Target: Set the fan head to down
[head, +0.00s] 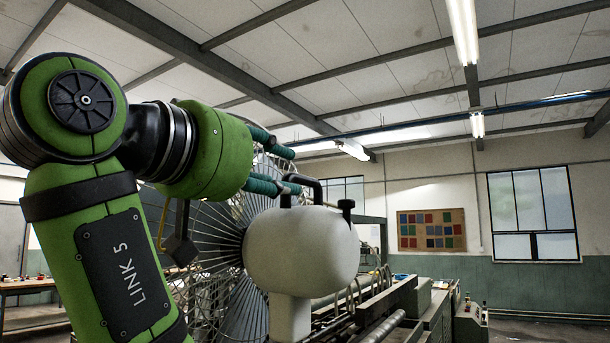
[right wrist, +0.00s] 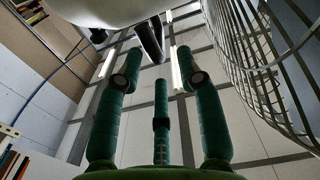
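The fan head has a rounded white motor housing (head: 302,252) on a white post (head: 289,318). A black handle (head: 318,190) and a black knob (head: 346,207) stand on its top. The housing looks roughly level; its exact tilt is hard to tell. My right gripper (head: 295,170) is just above the housing, with its green fingers spread near the handle. In the right wrist view, my right gripper (right wrist: 160,58) is open and empty. A dark handle part (right wrist: 150,38) shows near its fingertips, below the white housing (right wrist: 95,10). My left gripper is not in view.
The wire fan cage (head: 225,285) stands behind the housing and partly behind my right arm. In the right wrist view, the cage (right wrist: 265,70) is close beside the right finger. Grey machinery (head: 385,310) stands at the lower right. The room above is open.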

